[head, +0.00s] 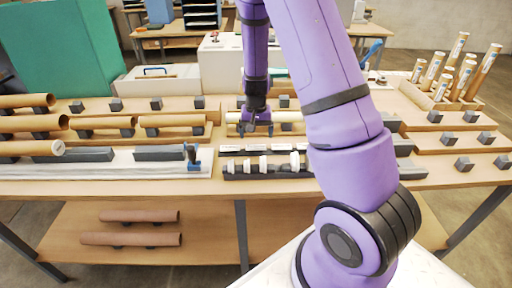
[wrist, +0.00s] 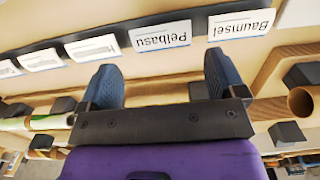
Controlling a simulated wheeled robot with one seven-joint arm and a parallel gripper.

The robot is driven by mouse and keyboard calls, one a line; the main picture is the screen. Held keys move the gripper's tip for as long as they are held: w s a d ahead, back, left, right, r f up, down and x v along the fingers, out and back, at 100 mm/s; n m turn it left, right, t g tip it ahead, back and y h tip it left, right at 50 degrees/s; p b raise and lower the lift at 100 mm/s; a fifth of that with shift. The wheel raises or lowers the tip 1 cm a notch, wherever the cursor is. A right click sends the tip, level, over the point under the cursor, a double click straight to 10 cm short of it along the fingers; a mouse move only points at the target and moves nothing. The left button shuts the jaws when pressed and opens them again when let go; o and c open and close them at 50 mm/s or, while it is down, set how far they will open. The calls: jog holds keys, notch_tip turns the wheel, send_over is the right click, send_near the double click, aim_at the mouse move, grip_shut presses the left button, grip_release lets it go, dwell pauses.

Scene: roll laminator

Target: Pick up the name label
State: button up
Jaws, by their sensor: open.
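Several white name labels sit in a row on a dark strip; the row also shows in the head view (head: 258,148). In the wrist view, the label reading "Pelbasu" (wrist: 160,36) appears upside down just beyond the gap between my fingertips. The label reading "Baumsel" (wrist: 241,23) is to its right, and smaller-print labels (wrist: 92,48) are to its left. My gripper (wrist: 160,62) is open and empty, its two dark blue fingers wide apart; in the head view my gripper (head: 257,129) hangs over the bench just behind the row. No finger visibly touches a label.
White-ringed rollers (head: 265,165) lie in front of the labels. Cardboard tubes (head: 178,121) rest on dark blocks at left. A blue-handled tool (head: 193,158) stands left of the row. Upright tubes (head: 458,75) stand at back right. My arm hides part of the bench.

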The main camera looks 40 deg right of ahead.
aim_at(256, 147)
jog(key=shift+w+f, duration=0.1)
jog(key=shift+f, duration=2.3)
jog(key=shift+f, duration=0.25)
jog(key=c, duration=0.7)
